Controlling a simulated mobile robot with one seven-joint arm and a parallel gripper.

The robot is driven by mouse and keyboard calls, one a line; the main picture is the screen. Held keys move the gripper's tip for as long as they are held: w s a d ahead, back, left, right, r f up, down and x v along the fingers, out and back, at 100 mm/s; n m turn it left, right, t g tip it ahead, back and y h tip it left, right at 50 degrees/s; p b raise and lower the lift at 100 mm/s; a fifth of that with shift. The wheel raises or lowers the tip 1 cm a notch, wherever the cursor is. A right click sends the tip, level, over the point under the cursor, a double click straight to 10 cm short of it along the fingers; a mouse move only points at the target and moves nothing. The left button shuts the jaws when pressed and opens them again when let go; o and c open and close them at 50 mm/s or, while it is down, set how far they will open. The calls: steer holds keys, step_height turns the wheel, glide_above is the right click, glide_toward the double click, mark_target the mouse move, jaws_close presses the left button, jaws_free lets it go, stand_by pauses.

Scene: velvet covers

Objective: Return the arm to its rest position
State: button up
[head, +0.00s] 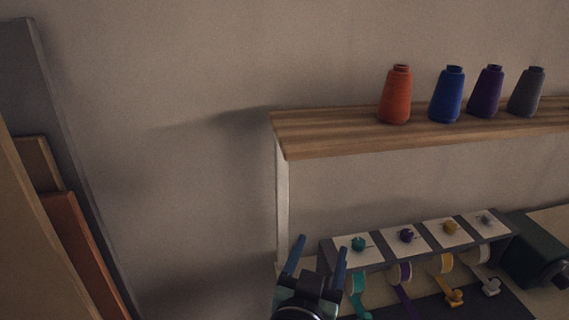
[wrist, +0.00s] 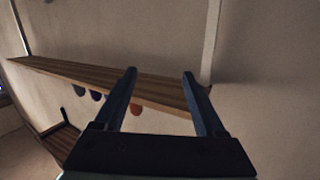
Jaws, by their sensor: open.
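My gripper (head: 318,262) is at the bottom middle of the head view, with its two dark blue fingers apart and pointing up. Nothing shows between them. In the wrist view my gripper (wrist: 160,85) is also open and empty, with the wooden shelf (wrist: 70,70) behind its fingers. In the head view the gripper is just left of the ribbon rack (head: 375,252) and below the left end of the shelf (head: 340,134). Most of my arm is out of view.
Orange (head: 396,97), blue (head: 447,97), purple (head: 487,94) and grey (head: 526,94) thread cones stand on the shelf. A dark green device (head: 535,250) sits at the right. Boards (head: 70,240) lean at the left. The wall between boards and shelf is bare.

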steer(key=s+a+r+n+t+y, duration=0.1)
steer(key=s+a+r+t, duration=0.15)
steer(key=r, duration=1.05)
steer(key=s+a+r+n+t+y, duration=0.1)
steer(key=r+t, duration=0.3)
steer(key=r, duration=0.8)
steer(key=s+a+r+n+t+y, duration=0.1)
steer(key=s+r+t, duration=0.1)
steer(key=s+r, duration=0.2)
steer(key=s+a+r+n+t+y, duration=0.1)
steer(key=s+r+t, duration=0.2)
steer(key=r, duration=0.8)
steer(key=shift+s+a+n+y, duration=0.2)
steer(key=shift+s+n+y, duration=0.15)
steer(key=shift+s, duration=0.9)
